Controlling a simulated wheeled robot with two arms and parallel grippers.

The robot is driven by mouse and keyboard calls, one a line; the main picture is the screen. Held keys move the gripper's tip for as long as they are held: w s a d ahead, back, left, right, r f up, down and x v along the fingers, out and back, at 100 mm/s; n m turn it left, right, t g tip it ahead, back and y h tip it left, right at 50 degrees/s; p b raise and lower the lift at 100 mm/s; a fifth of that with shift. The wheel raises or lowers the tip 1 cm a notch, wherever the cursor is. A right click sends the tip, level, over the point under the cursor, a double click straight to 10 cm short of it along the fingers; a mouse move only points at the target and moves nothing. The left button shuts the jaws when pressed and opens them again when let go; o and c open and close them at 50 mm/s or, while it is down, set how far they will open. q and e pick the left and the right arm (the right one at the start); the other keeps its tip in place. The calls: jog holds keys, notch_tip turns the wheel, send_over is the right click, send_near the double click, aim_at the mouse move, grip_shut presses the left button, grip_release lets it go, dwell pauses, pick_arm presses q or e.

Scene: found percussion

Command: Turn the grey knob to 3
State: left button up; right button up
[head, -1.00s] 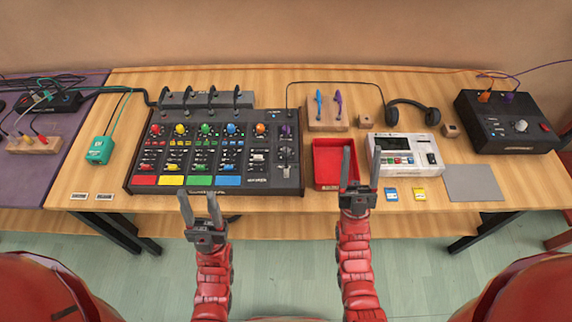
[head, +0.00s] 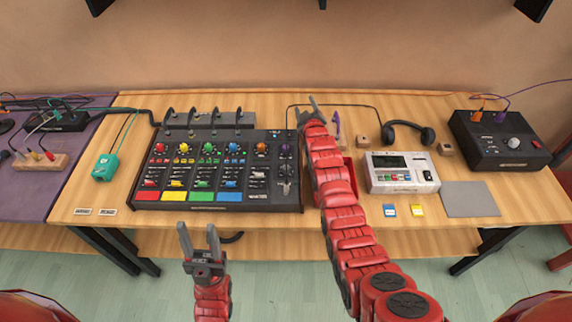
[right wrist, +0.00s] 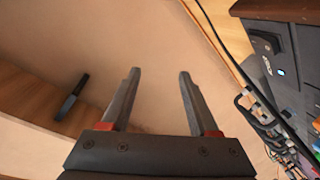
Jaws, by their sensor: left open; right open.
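The black mixer (head: 215,165) stands left of centre on the wooden table. A small grey knob (head: 284,169) shows at its right side; its setting is too small to read. Another pale grey knob (head: 513,143) is on the black box (head: 490,150) at the far right. My right gripper (head: 305,108) is open and empty, above the back right corner of the mixer. In the right wrist view its fingers (right wrist: 158,75) are apart with nothing between, and the mixer's edge (right wrist: 283,38) lies at the right. My left gripper (head: 198,227) is open and empty in front of the table.
A white device (head: 402,182), headphones (head: 410,128) and a grey mat (head: 470,199) are on the right. My right arm hides most of the red tray (head: 349,168). Cables run behind the mixer. A green box (head: 105,168) stands left of it.

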jog(key=w+a+n+g, duration=0.1)
jog(key=a+n+g, duration=0.2)
jog(key=a+g, duration=0.15)
notch_tip(320, 180, up, 9)
jog(key=n+g+h, duration=0.2)
jog(key=n+g, duration=0.4)
jog(key=g, duration=0.5)
send_over(286, 167)
jog(key=shift+g, duration=0.25)
notch_tip(286, 167, down, 16)
jog(key=b, duration=0.6)
jog(key=shift+f, duration=0.6)
grip_shut()
